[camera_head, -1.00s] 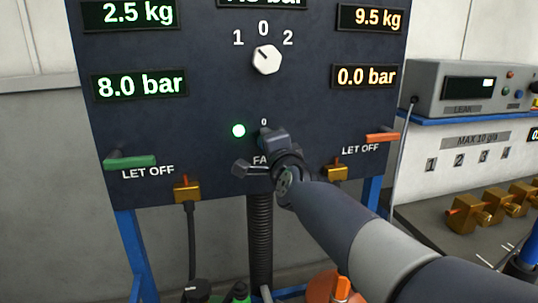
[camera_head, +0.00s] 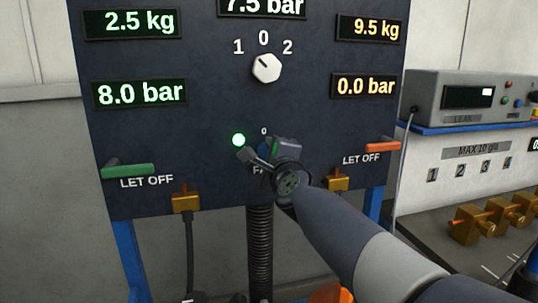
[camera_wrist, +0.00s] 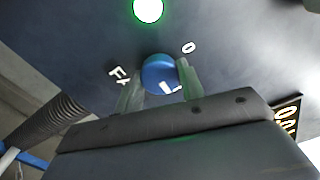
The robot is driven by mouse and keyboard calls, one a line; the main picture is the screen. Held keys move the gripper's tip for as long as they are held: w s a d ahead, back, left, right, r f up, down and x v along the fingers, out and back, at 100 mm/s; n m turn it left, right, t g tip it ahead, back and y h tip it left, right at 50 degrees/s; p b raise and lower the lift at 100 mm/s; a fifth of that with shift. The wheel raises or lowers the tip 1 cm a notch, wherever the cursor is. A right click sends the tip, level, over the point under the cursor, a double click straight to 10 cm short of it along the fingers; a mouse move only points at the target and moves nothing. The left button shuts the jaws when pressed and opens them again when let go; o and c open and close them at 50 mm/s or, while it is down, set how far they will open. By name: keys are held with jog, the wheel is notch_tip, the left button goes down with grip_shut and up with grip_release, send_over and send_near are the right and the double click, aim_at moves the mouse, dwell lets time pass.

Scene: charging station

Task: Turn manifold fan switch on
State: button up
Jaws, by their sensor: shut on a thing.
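The fan switch is a round blue knob (camera_wrist: 160,74) with a white mark, set in the dark panel (camera_head: 210,125). In the wrist view my gripper (camera_wrist: 160,88) has a finger on each side of the knob and is shut on it. In the head view my gripper (camera_head: 270,148) is at the panel's lower middle and hides most of the knob and the "FAN" label. The green lamp (camera_head: 238,140) beside the knob is lit; it also shows in the wrist view (camera_wrist: 148,9).
A white selector knob (camera_head: 267,68) sits above, pointing up-left. A green lever (camera_head: 128,171) and an orange lever (camera_head: 382,147) flank the switch. A black corrugated hose (camera_head: 260,250) hangs below. A grey leak meter (camera_head: 470,97) stands at right.

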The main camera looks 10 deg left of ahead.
jog(key=o, duration=1)
jog(key=v, duration=1)
jog(key=shift+s+d+p, duration=0.2)
jog(key=shift+s+p, duration=0.15)
jog(key=shift+p, duration=0.1)
jog(key=shift+w, duration=0.15)
jog(key=x, duration=1)
jog(key=shift+w+a+b, duration=0.2)
jog(key=shift+w+b, duration=0.05)
jog(key=shift+b, duration=0.2)
